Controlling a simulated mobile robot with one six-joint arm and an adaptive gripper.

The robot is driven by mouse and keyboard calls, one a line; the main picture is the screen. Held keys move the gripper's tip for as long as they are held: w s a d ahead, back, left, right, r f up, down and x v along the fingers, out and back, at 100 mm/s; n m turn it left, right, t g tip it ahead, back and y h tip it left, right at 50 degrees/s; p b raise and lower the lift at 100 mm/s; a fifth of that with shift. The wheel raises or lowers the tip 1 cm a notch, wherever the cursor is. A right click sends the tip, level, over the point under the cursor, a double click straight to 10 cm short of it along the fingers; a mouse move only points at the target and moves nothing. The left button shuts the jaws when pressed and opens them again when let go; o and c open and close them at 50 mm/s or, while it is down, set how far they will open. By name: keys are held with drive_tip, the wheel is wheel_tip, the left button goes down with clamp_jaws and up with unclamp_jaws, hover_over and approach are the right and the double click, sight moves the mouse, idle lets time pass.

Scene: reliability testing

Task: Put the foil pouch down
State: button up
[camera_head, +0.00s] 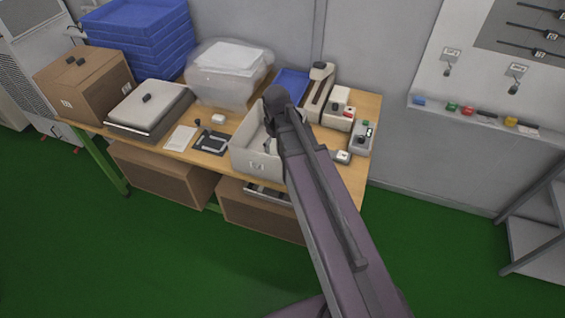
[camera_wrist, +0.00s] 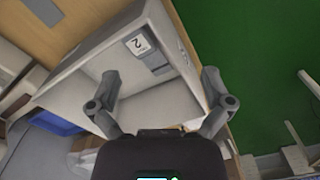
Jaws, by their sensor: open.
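I cannot make out the foil pouch in either view. In the head view the same bin (camera_head: 252,164) stands at the front of the wooden table. My dark arm reaches over the bin and hides its right part, my fingertips and much of its inside.
Left of the bin on the table (camera_head: 225,124) are a black bracket (camera_head: 212,143), a white card (camera_head: 181,138) and a grey case (camera_head: 150,105). Behind it are a clear tub (camera_head: 228,82) and blue tray (camera_head: 292,84). Instruments (camera_head: 339,117) stand at the right.

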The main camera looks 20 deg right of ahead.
drive_tip(key=s+m, duration=0.5)
drive_tip(key=s, duration=0.3)
drive_tip(key=shift+s+a, duration=0.25)
drive_tip(key=shift+s, duration=0.1)
drive_tip(key=shift+d, duration=0.1)
